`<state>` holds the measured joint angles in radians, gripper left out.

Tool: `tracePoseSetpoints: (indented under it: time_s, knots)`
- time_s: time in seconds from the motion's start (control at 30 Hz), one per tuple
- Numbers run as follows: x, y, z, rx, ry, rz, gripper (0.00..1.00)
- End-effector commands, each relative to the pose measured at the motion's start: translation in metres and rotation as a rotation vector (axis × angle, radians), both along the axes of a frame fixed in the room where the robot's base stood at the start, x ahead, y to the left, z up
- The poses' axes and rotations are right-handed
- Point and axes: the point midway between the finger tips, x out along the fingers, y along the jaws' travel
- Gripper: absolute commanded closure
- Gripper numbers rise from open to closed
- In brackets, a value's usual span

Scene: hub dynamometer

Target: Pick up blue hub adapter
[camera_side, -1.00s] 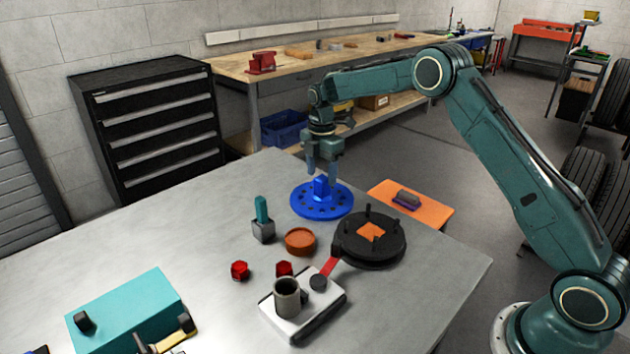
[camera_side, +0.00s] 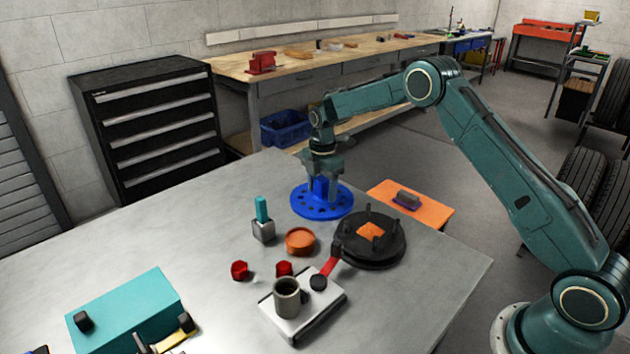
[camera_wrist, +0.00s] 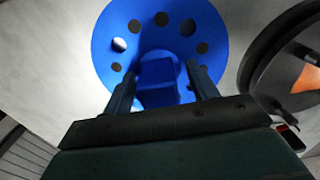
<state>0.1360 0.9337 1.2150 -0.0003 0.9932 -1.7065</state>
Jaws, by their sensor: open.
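The blue hub adapter (camera_side: 308,208) is a round flange with holes and a raised block in its middle. It lies flat on the grey table, left of the black studded hub (camera_side: 352,245). My gripper (camera_side: 322,195) is lowered over it, with its fingers at either side of the raised block. In the wrist view the adapter (camera_wrist: 185,65) fills the top middle, and the open fingers of my gripper (camera_wrist: 160,85) straddle the block. I cannot tell whether either finger touches it.
Close by are an orange round dish (camera_side: 300,241), a grey holder with a teal handle (camera_side: 263,222), red nuts (camera_side: 240,271) and a white device with a grey cup (camera_side: 287,297). An orange board (camera_side: 425,207) is at the right.

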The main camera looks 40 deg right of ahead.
Motion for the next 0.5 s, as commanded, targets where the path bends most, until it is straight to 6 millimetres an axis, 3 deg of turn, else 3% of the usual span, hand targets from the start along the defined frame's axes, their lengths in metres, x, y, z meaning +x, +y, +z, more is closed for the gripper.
tracePoseSetpoints:
  time_s: [0.2,0.5]
  knots:
    - [0.0001,0.0000,0.0004,0.000,0.000,0.000,0.42]
    - [0.0002,0.0000,0.0005,0.000,-0.001,0.000,0.99]
